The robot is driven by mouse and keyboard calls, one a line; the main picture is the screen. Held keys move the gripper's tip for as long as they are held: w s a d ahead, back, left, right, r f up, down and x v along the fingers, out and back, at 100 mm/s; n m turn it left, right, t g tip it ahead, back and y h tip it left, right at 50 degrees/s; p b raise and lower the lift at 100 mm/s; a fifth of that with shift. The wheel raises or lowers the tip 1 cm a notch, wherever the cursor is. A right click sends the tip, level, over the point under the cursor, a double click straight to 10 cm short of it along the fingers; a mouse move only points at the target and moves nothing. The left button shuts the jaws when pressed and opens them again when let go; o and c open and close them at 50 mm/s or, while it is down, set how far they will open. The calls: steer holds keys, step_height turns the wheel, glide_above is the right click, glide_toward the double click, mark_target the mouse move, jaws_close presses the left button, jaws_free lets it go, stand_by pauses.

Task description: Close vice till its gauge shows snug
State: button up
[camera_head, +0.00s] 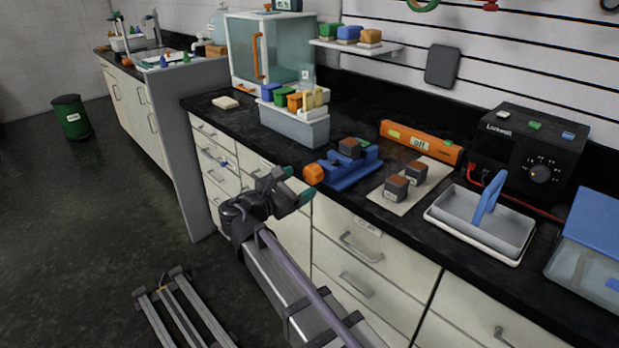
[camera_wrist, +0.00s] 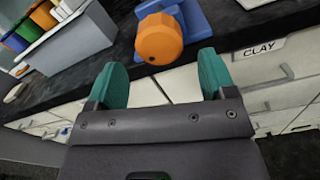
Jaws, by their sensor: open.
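The blue vice (camera_head: 345,170) stands on the black counter near its front edge, with a dark block with an orange-brown top (camera_head: 350,147) at its jaws. Its orange knob (camera_head: 313,174) sticks out toward the counter's front. In the wrist view the knob (camera_wrist: 159,39) is ahead of my fingers, near the top middle, with part of the blue vice body (camera_wrist: 195,18) behind it. My gripper (camera_head: 290,189) is open and empty, its teal fingertips apart and short of the knob. An orange bar with a display (camera_head: 420,143), perhaps the gauge, lies behind the vice; its display seems to read "off".
Two more dark blocks (camera_head: 396,187) sit on a pale mat (camera_head: 376,195) right of the vice. A grey bin (camera_head: 294,127) with coloured items stands to its left. A tray with a blue handle (camera_head: 480,222) and a dark power unit (camera_head: 529,150) are further right.

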steer(key=v, duration=0.5)
steer(key=shift+s+a, duration=0.25)
steer(key=shift+a, duration=0.05)
steer(key=s+d+f+m+g+y+p, duration=0.5)
steer(key=s+d+f+m+g, duration=0.3)
steer(key=m, duration=0.5)
steer(key=s+d+r+m+g+y+p, duration=0.2)
steer(key=s+d+r+m+y+p, duration=0.1)
steer(key=d, duration=0.6)
steer(key=s+d+r+m+g+y+p, duration=0.3)
steer(key=d+r+m+y+p, duration=0.1)
steer(key=d+m+p, duration=0.4)
steer(key=d+r+p, duration=0.1)
steer(key=d+p, duration=0.1)
steer(key=shift+d+r+m, duration=0.3)
steer(key=shift+r, duration=0.1)
